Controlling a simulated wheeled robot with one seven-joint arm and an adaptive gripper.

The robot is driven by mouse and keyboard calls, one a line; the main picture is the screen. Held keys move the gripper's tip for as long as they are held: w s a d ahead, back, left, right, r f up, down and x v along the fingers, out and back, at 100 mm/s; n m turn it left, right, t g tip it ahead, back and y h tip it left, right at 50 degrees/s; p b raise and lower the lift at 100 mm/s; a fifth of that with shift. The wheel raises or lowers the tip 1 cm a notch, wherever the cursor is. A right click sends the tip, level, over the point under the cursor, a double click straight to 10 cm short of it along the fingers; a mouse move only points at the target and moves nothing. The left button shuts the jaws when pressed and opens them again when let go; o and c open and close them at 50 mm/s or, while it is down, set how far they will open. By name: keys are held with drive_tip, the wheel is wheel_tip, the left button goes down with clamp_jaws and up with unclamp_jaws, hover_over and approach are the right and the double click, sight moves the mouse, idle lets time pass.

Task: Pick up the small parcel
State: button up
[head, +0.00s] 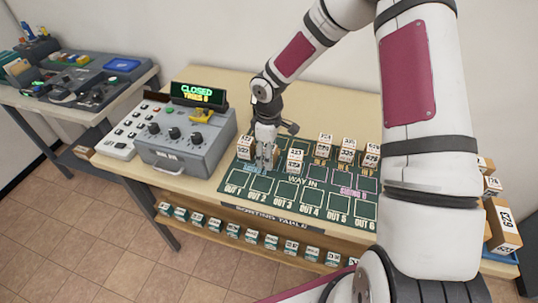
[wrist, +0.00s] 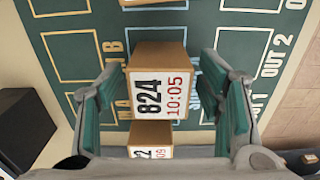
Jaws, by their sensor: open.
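Several small brown parcels with white number labels stand on the green sorting mat. In the wrist view, a parcel labelled 824 and 10:05 (wrist: 160,92) stands between the two green-padded fingers of my gripper (wrist: 158,108). The gripper is open, with a gap visible on both sides of that parcel. A second parcel (wrist: 151,139) shows just below it, partly cut off by the gripper body. In the head view my gripper (head: 265,157) is low over the mat's left part and largely hides what is between its fingers. Which parcel is the small one is not marked.
A parcel (head: 245,148) stands close left of my gripper and another (head: 295,161) close right. More parcels stand at the mat's back right. A grey console (head: 185,145) with a CLOSED sign (head: 198,94) is to the left. Larger boxes (head: 503,225) stand at the far right.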

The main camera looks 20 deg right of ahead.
drive_tip(key=shift+f, duration=0.3)
drive_tip(key=c, duration=1.3)
drive_tip(key=shift+r, duration=0.15)
